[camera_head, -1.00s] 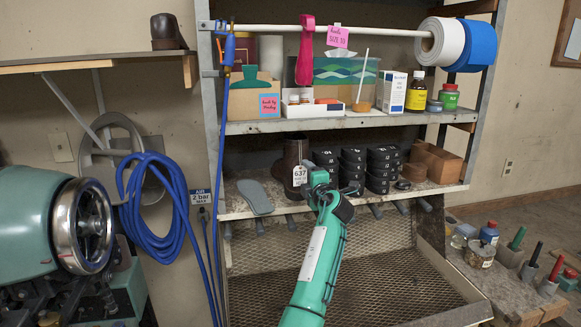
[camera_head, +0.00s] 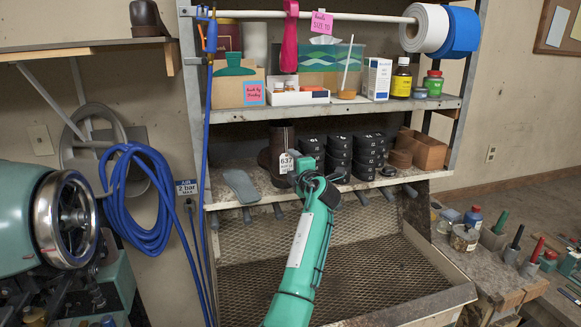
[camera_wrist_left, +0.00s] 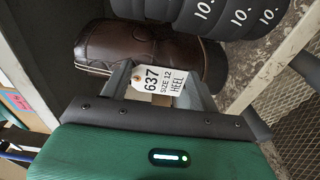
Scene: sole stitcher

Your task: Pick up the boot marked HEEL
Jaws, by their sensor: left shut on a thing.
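The brown leather boot (camera_head: 282,137) stands upright on the lower shelf board. Its white tag (camera_head: 288,162) hangs at the front; in the left wrist view the tag (camera_wrist_left: 163,86) reads 637, SIZE 12, HEEL. In the left wrist view my left gripper (camera_wrist_left: 162,88) is shut on the boot (camera_wrist_left: 150,50), with the tag hanging between the fingers. My right gripper is not in view.
Stacks of black numbered heel pieces (camera_head: 338,155) stand close to the boot's right. A grey sole (camera_head: 240,186) lies to its left. The upper shelf (camera_head: 345,108) with boxes and bottles is above. A wire-mesh tray (camera_head: 340,265) slopes below.

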